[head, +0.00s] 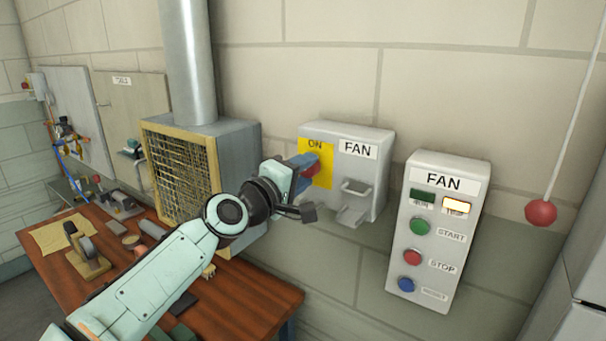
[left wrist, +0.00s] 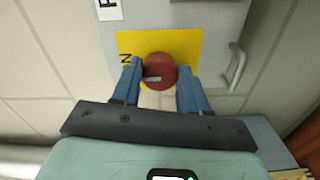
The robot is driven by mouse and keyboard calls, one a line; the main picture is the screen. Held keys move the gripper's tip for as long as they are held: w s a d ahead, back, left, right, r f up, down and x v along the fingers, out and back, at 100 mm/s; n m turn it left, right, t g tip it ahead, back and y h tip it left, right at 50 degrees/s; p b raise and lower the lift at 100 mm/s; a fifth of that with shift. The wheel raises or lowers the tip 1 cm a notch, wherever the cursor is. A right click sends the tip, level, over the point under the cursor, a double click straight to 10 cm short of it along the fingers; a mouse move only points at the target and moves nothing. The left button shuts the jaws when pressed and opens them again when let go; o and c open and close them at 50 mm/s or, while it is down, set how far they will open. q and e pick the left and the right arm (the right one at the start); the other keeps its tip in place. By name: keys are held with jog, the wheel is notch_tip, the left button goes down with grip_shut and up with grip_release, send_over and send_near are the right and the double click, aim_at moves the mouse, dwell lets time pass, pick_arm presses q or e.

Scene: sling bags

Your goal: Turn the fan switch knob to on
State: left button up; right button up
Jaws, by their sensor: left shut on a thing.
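The fan switch box (head: 382,133) is a grey wall box labelled FAN, with a yellow plate (head: 323,182) marked ON. Its round red knob (left wrist: 160,68) sits on the yellow plate; in the head view the knob (head: 312,169) is partly hidden by my gripper. A short pale mark on the knob lies level in the left wrist view, with part of the ON lettering (left wrist: 125,60) to the left. My left gripper (head: 304,170) is shut on the knob, one blue finger on each side, as the left wrist view (left wrist: 160,82) also shows. My right gripper is not in view.
A FAN panel (head: 440,185) with START, STOP and RESET buttons hangs to the right, one lamp lit. A metal handle (head: 355,187) juts from the switch box. A caged fan housing (head: 180,165) stands left on the wooden bench (head: 262,297). A red ball (head: 540,212) hangs at the right.

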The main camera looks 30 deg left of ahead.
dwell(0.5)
pick_arm(q)
jog(key=o, duration=1.1)
jog(key=shift+c, duration=0.2)
jog(key=s+a+b, duration=0.1)
jog(key=s+b, duration=0.2)
jog(key=s, duration=1)
jog(key=shift+s, duration=0.2)
jog(key=shift+w, duration=0.1)
